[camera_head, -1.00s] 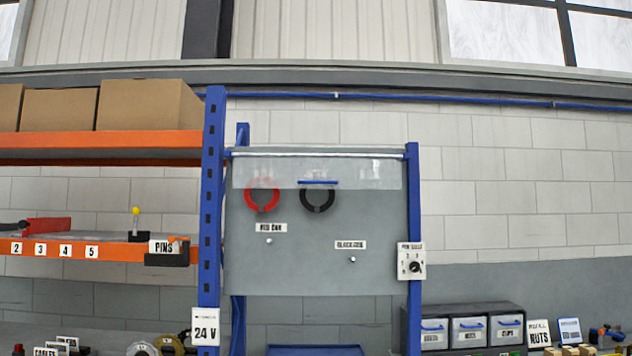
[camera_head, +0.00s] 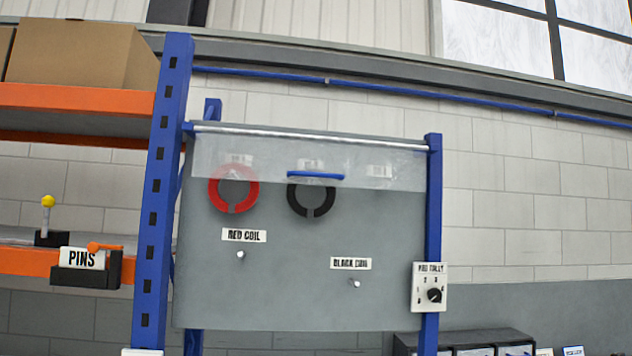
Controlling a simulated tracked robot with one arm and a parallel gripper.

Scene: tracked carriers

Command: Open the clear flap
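The clear flap (camera_head: 268,152) hangs down from a metal rod (camera_head: 390,145) across the top of a grey panel (camera_head: 270,295). A blue handle (camera_head: 316,175) sits near its lower edge, slightly right of the flap's left half. The flap is down and lies in front of the upper parts of a red coil (camera_head: 214,190) and a black coil (camera_head: 293,198). The lower parts of both coils show below it. My gripper is not in view.
Two labelled pegs, one under the RED COIL label (camera_head: 244,235) and one under the BLACK COIL label (camera_head: 351,263), stand out from the panel. Blue posts flank it; the right one (camera_head: 433,210) carries a dial box (camera_head: 428,287). Orange shelving (camera_head: 70,98) with cardboard boxes stands left.

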